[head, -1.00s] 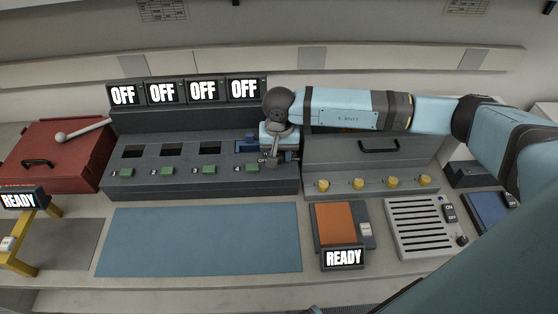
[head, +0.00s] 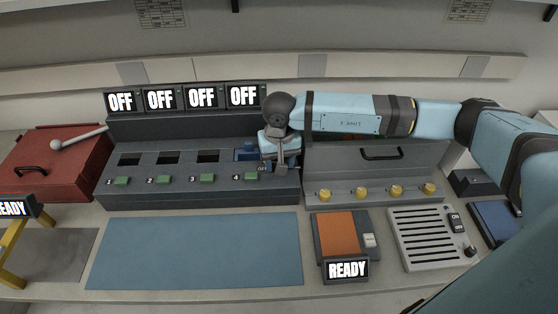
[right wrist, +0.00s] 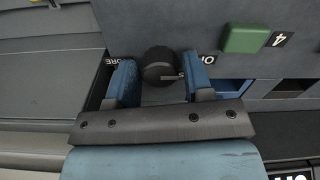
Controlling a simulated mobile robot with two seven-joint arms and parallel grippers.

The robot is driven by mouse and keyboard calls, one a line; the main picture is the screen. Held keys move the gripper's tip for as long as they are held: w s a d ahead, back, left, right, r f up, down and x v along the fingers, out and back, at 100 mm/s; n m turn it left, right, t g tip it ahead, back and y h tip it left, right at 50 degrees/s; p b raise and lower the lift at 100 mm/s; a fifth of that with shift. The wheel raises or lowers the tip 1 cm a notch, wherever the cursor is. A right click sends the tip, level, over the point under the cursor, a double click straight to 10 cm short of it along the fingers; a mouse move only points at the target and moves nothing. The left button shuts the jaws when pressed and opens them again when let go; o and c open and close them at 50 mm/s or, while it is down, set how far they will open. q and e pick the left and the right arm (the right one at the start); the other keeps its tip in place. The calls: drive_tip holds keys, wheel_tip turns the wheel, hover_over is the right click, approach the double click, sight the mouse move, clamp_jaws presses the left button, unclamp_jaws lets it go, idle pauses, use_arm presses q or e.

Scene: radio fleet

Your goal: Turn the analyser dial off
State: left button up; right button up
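The analyser (head: 200,190) is the long dark grey unit with numbered slots, green buttons (head: 251,177) and screens reading OFF. Its black round dial (right wrist: 160,64) shows in the right wrist view, with a pale pointer line toward the right finger. Labels lie on both sides of the dial, partly hidden by the fingers. My right gripper (right wrist: 160,80) is open, with one blue finger on each side of the dial and small gaps left and right. In the head view my right gripper (head: 281,166) hides the dial. My left gripper is not in view.
A grey case with yellow knobs (head: 361,192) stands right of the analyser. An orange-topped unit with a READY screen (head: 347,270) and a vented box (head: 428,236) stand in front. A red case (head: 50,165) is at left. A bare blue mat (head: 195,252) lies before the analyser.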

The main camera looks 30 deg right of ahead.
drive_tip(key=shift+o, duration=0.8)
wheel_tip(320, 180, up, 14)
drive_tip(key=shift+b, duration=0.4)
drive_tip(key=shift+f, duration=0.15)
